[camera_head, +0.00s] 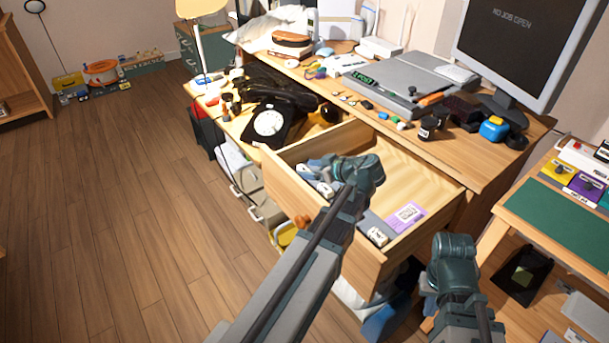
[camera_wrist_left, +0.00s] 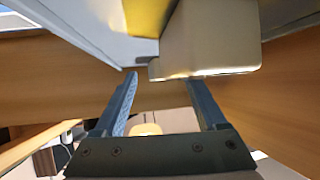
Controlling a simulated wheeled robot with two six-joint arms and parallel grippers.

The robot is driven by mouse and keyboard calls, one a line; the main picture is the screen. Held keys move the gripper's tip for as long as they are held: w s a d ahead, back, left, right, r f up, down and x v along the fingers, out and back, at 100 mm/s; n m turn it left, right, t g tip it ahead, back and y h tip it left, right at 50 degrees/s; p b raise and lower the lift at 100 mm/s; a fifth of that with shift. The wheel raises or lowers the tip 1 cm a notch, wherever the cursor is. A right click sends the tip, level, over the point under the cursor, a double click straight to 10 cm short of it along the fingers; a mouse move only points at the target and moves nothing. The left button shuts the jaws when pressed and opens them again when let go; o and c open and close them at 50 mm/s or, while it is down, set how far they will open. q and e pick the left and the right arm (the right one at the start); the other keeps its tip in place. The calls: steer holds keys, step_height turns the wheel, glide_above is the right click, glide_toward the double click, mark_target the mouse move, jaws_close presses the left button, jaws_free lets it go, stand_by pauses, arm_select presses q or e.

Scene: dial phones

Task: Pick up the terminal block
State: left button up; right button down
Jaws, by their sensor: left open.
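My left gripper (camera_head: 316,174) is inside the open drawer, near its left end.
The drawer (camera_head: 421,175) also holds a purple-and-white card (camera_head: 406,216) and a white labelled piece (camera_head: 377,236). A black dial phone (camera_head: 270,123), monitor (camera_head: 512,40) and small parts crowd the desk. A green-topped table (camera_head: 560,222) stands at right.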

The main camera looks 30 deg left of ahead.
mark_target(308, 170)
arm_select(q)
jaws_close()
stand_by(0.3)
steer(key=shift+r, duration=0.1)
step_height(308, 170, up, 10)
steer(key=p, duration=1)
